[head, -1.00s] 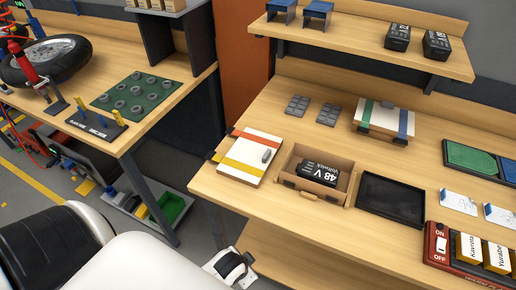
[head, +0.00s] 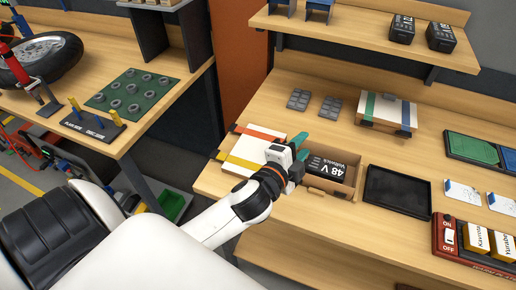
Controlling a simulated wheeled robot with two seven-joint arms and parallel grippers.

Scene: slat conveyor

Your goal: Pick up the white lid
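The white lid (head: 243,149), with a red stripe and a yellow stripe, lies flat on the workbench at the left of an open box. I cannot tell whether the gripper touches anything. My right gripper is not in view.
The open cardboard-coloured box (head: 350,187) holds a black 48 V battery (head: 327,168). A black tray (head: 397,193) is to its right. A second box (head: 388,111) with a green-and-blue-striped white top stands behind. Two grey pads (head: 299,100) lie at the back left.

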